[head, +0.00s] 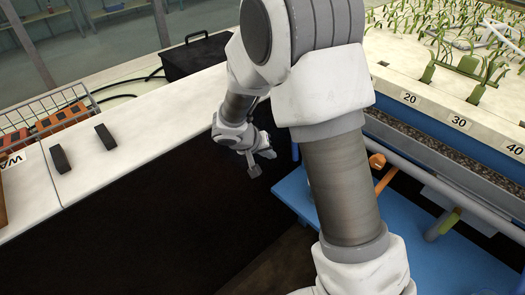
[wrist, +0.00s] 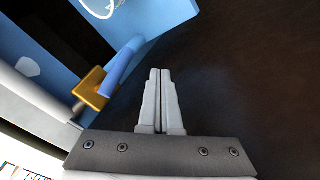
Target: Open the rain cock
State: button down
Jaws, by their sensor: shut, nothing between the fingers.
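My gripper (head: 262,163) hangs low between the white counter and the blue bench, left of the bench in the head view. In the wrist view its two fingers (wrist: 160,75) are together with nothing between them. A brass-coloured cock body (wrist: 92,90) with a blue lever (wrist: 122,66) shows to the upper left of the fingers, apart from them. In the head view an orange fitting (head: 377,161) and a yellow-green fitting (head: 449,221) sit by the pipes under the flume. No label shows which is the rain cock.
The blue bench (head: 292,192) runs under the flume (head: 445,92), which holds green plants and number plates. A white counter (head: 130,135) with dark blocks and a wire basket (head: 45,115) is at left. A black box (head: 198,55) stands behind. The gap between is dark.

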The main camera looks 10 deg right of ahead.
jog(key=d, duration=0.4)
jog(key=shift+w+d+f, duration=0.25)
jog(key=shift+w, duration=0.05)
jog(key=shift+s+d+n+g+h+p, duration=0.15)
jog(key=shift+n+g+h+p, duration=0.3)
jog(key=shift+g+p, duration=0.4)
jog(key=shift+s+d+f+g+h+b, duration=0.15)
jog(key=shift+s+d+g+h+b, duration=0.15)
jog(key=shift+b, duration=0.35)
jog(key=shift+a+b, duration=0.1)
jog(key=shift+b, duration=0.2)
jog(key=shift+s+r, duration=0.2)
jog(key=shift+r, duration=0.1)
jog(key=shift+d+r+n, duration=0.1)
jog(key=shift+d+n, duration=0.1)
jog(key=shift+n, duration=0.05)
jog(key=shift+w+a, duration=0.1)
dwell(1.1)
